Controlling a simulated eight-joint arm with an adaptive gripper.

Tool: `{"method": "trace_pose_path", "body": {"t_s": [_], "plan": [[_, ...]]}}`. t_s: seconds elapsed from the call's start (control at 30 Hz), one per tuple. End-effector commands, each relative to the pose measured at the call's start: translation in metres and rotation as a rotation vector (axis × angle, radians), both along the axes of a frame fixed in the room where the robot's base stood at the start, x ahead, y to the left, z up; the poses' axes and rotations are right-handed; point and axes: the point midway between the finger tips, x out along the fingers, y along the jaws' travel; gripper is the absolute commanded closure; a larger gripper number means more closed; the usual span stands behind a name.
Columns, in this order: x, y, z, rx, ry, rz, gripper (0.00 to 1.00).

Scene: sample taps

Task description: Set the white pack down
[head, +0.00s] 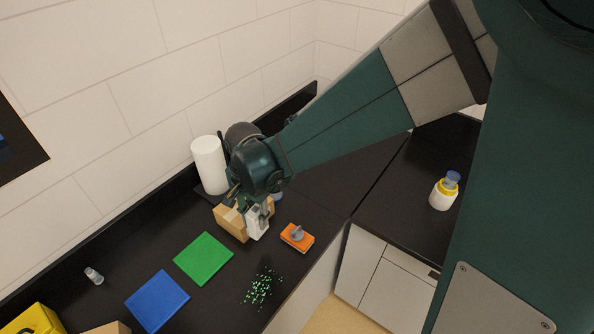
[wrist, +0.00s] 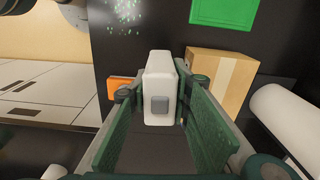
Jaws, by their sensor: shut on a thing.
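The white pack (wrist: 160,75) is a pale block with a grey square on its near face, seen between the green finger pads in the wrist view. In the head view the white pack (head: 257,224) stands upright beside a cardboard box. My gripper (wrist: 152,120) is shut on it; in the head view my gripper (head: 262,205) is over the counter, partly hiding the pack's top. I cannot tell whether the pack's base touches the counter.
The cardboard box (head: 231,222) is close to the pack's left. An orange block (head: 297,237) is at its right. A green mat (head: 204,259), a blue mat (head: 157,301) and scattered green-white bits (head: 262,287) lie nearer. A white roll (head: 209,165) stands behind.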

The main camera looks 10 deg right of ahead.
Motion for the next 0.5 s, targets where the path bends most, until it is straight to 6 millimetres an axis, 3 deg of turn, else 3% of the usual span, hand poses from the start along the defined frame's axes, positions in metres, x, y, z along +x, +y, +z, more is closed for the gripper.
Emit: {"method": "trace_pose_path", "body": {"t_s": [0.5], "plan": [[0.075,-0.091,0.000,0.000,0.000,-0.043,0.93]]}}
